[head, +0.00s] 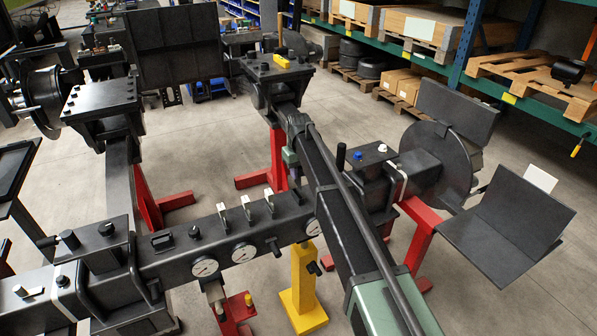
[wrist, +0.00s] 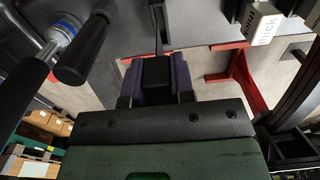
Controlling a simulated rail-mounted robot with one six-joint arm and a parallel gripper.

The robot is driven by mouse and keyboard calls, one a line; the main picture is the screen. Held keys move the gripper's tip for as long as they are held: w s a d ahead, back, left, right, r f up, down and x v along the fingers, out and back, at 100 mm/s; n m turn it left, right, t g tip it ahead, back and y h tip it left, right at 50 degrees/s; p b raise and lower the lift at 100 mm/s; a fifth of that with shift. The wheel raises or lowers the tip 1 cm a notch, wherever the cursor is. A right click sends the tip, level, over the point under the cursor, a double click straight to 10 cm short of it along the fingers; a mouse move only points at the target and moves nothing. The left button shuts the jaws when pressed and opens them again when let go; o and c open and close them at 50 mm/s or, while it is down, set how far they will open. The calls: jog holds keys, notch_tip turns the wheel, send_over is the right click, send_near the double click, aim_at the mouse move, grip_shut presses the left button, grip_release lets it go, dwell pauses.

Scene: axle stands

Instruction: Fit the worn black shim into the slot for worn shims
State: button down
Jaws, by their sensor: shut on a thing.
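In the wrist view my gripper (wrist: 157,82) is shut on a small black block, which I take to be the worn black shim (wrist: 156,70). The block sits between two dark purple-grey fingers. The fingers and the shim cannot be made out there. Several upright white-topped pieces (head: 247,208) stand on the beam. A white block with partly readable lettering (wrist: 262,25) is at the wrist view's upper right. I cannot tell which slot is for worn shims.
A block with blue (head: 357,155) and white knobs stands right of my arm. Round gauges (head: 243,253) line the beam's front. Red stands (head: 270,165) and a yellow stand (head: 303,290) are below. A black cylinder (wrist: 85,50) is left of my fingers. Shelves are behind.

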aim_at(298, 185)
jog(key=shift+f+b, duration=0.7)
jog(key=shift+f, duration=0.5)
jog(key=shift+f, duration=0.1)
dwell(0.4)
jog(key=shift+f+b, duration=0.35)
jog(key=shift+b, duration=0.1)
jog(key=shift+f+b, duration=1.55)
jog(key=c, duration=0.9)
grip_release()
notch_tip(298, 185, up, 11)
jog(key=p, duration=1.1)
jog(key=shift+r, duration=0.1)
jog(key=shift+f, duration=0.2)
